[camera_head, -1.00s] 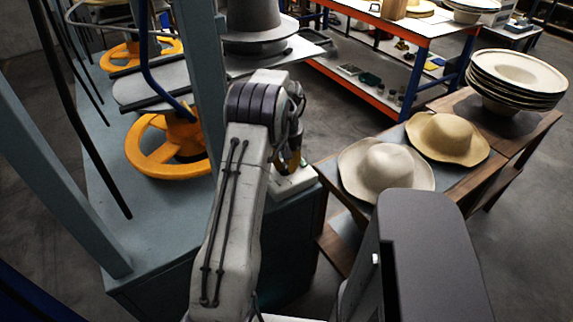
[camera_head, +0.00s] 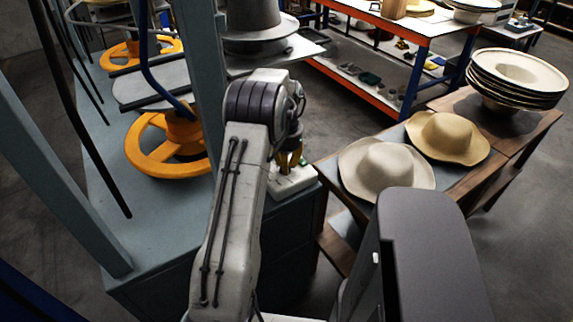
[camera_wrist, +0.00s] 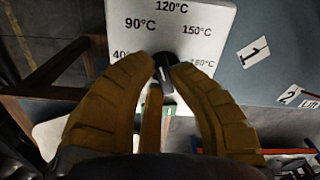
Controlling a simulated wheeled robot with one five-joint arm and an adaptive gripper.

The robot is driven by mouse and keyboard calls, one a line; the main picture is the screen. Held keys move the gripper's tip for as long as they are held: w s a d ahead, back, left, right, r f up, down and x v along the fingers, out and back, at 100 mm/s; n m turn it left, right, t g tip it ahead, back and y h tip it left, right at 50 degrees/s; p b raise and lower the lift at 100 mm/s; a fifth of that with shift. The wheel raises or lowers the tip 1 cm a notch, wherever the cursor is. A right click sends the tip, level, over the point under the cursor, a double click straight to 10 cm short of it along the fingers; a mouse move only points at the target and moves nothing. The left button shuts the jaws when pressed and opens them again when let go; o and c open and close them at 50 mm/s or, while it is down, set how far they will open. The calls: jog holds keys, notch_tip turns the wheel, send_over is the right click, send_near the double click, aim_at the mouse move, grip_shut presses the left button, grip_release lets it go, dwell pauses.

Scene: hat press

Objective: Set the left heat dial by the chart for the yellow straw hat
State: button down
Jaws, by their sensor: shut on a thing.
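The heat dial is a small dark knob (camera_wrist: 164,76) on a white panel (camera_wrist: 205,18) printed with 40, 90, 120, 150 and 180 °C. In the wrist view my gripper (camera_wrist: 161,60) has its ochre fingers closed around the knob, covering most of it. Its pointer direction cannot be told. In the head view the white dial box (camera_head: 296,181) sits on the bench corner, with my gripper (camera_head: 290,163) over it. The yellow straw hat (camera_head: 450,138) lies on the wooden table, beside a paler hat (camera_head: 385,168). No readable chart shows.
Tags marked 1 (camera_wrist: 254,52) and 2 (camera_wrist: 290,94) lie on the bench near the panel. A post (camera_head: 207,75) and orange handwheels (camera_head: 165,160) stand left of my arm.

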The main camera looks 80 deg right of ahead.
jog(key=shift+a+f+m, duration=0.1)
jog(key=shift+m, duration=1.8)
jog(key=c, duration=1.1)
grip_release()
notch_tip(320, 180, up, 12)
jog(key=shift+r, duration=0.1)
